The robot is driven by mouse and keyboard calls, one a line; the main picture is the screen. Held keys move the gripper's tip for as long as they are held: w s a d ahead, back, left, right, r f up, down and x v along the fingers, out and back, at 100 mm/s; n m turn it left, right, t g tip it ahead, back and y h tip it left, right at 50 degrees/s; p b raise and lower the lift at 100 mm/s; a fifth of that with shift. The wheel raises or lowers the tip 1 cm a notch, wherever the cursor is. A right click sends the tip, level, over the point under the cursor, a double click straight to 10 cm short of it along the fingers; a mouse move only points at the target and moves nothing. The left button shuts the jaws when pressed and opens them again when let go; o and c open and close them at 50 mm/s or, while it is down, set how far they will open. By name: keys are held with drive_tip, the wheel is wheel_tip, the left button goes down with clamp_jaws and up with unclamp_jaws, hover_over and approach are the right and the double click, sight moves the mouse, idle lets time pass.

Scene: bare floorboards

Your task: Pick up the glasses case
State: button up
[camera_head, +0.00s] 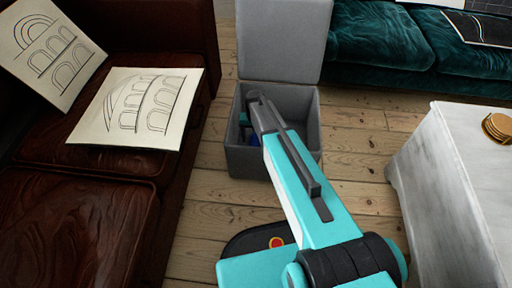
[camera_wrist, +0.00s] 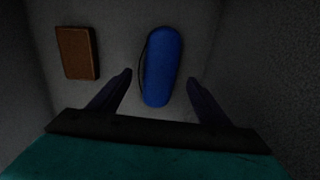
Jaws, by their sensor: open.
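A blue, rounded, elongated glasses case (camera_wrist: 161,66) lies on the floor of the grey box, in the upper middle of the wrist view. A dark line runs along its left side. In the head view only a small blue patch of it (camera_head: 255,140) shows beside my arm. My gripper (camera_wrist: 160,82) reaches down into the box and is open. Its two dark fingers are on either side of the lower part of the case in the wrist view, and nothing is held. I cannot tell the height left between fingers and case. In the head view my arm hides the gripper's fingertips.
The open grey storage box (camera_head: 243,163) has its lid (camera_head: 280,40) raised at the back. A brown block-like object (camera_wrist: 76,53) lies left of the case. A brown leather sofa (camera_head: 75,215) stands left, a white table (camera_head: 445,190) right, a teal sofa (camera_head: 380,45) behind.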

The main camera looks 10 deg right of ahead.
sight(255, 144)
drive_tip(key=shift+f, duration=0.1)
drive_tip(key=shift+f+b, duration=1.65)
drive_tip(key=shift+f, duration=0.9)
drive_tip(key=c, duration=1.2)
drive_tip(key=shift+r, duration=0.15)
wheel_tip(255, 144, up, 10)
drive_tip(key=p, duration=0.4)
